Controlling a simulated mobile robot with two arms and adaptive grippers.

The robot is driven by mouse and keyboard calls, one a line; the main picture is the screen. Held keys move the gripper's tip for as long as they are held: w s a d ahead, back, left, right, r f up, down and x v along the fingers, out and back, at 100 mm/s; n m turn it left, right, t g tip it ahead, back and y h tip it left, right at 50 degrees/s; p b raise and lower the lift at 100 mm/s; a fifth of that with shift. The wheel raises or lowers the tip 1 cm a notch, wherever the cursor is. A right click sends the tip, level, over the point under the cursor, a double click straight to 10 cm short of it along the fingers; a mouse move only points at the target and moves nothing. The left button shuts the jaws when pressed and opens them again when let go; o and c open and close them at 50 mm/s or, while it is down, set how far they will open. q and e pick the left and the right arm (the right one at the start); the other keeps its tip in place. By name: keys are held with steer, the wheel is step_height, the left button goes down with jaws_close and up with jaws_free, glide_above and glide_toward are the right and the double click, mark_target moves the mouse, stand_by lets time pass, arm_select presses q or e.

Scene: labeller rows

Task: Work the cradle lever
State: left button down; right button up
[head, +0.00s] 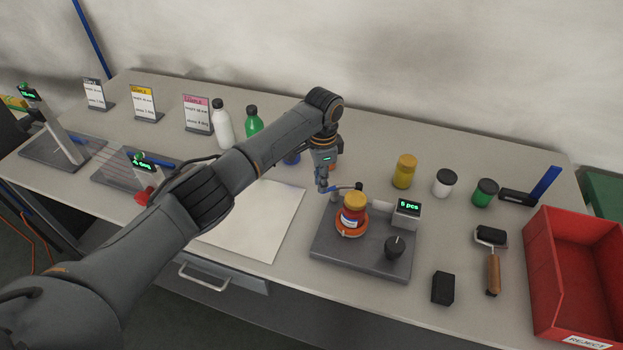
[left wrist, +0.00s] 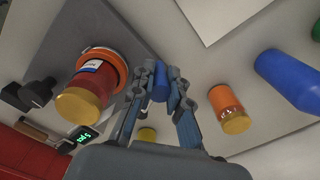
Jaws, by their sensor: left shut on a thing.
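The labeller has a dark grey base (head: 345,257), with an orange ring cradle (head: 341,231) on it. A red jar with a yellow lid (head: 353,215) sits in the cradle; in the left wrist view the jar (left wrist: 90,88) is inside the orange ring. My left gripper (head: 324,187) is behind the jar at the labeller's back edge. In the left wrist view its fingers (left wrist: 161,88) are closed around the blue grip of the cradle lever (left wrist: 160,91). The rest of the lever is mostly hidden by the fingers. My right gripper is not in view.
A green-lit display (head: 408,208) and a black knob (head: 394,247) stand on the labeller's right. A red reject bin (head: 540,262), a roller (head: 492,262) and a black block (head: 443,288) lie further right. A blue bottle (left wrist: 290,80) and an orange jar (left wrist: 227,104) stand close behind my gripper.

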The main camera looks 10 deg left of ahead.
arm_select(q)
steer(key=shift+r, duration=0.1)
steer(key=c, duration=1.3)
jaws_free()
steer(key=shift+w, duration=0.1)
step_height(320, 180, up, 12)
steer(key=shift+f, duration=0.1)
